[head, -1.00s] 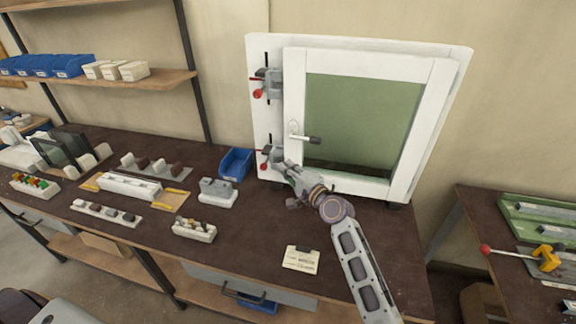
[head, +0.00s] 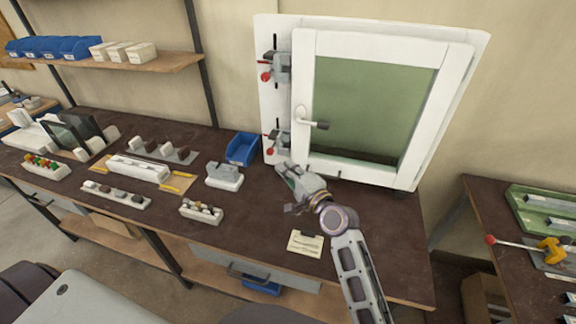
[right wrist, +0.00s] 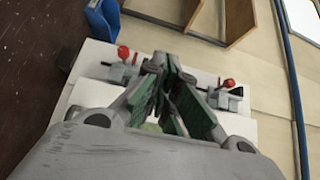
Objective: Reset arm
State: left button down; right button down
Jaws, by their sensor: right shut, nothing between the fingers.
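My right gripper (head: 283,169) is shut and empty. It hangs over the bench in front of the lower left corner of the white window frame (head: 386,37). In the right wrist view its closed fingers (right wrist: 168,72) cover part of the frame's clamp side. The upper clamp (head: 276,67) and lower clamp (head: 279,141), both with red-tipped handles, sit on the white board at the frame's left edge. The gripper appears apart from the lower clamp. The window handle (head: 312,122) is on the sash's left side. My left gripper is not in view.
A blue bin (head: 242,149) stands left of the window. A grey-white block (head: 224,176), a small tray of parts (head: 201,211) and a paper card (head: 305,243) lie on the dark bench (head: 255,220). A second bench (head: 480,205) is at right.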

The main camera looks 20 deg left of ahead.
jog(key=shift+d+f, duration=0.1)
dwell(0.5)
